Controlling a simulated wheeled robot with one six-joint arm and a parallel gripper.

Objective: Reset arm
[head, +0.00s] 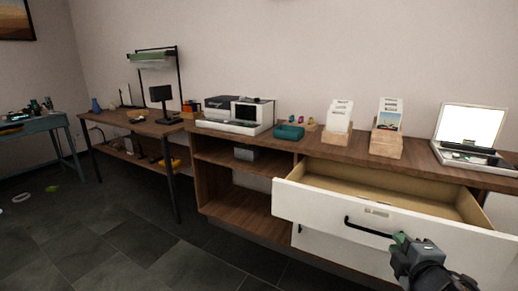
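My gripper (402,242) is at the lower right of the head view, in front of the white drawer fronts. It is dark, with a greenish part near its tip. It overlaps the right end of the black handle (368,227) in the picture; I cannot tell whether it touches it. Its fingers are too small and dark to tell open from shut. The upper drawer (370,205) is pulled out, and the part of its inside that shows looks empty.
The wooden counter (345,148) carries a printer (235,115), a teal tray (289,132), two card holders (386,143) and an open laptop-like case (470,125). A desk (135,125) and a blue-grey table (35,126) stand left. Dark floor (120,235) is mostly clear; small items lie far left.

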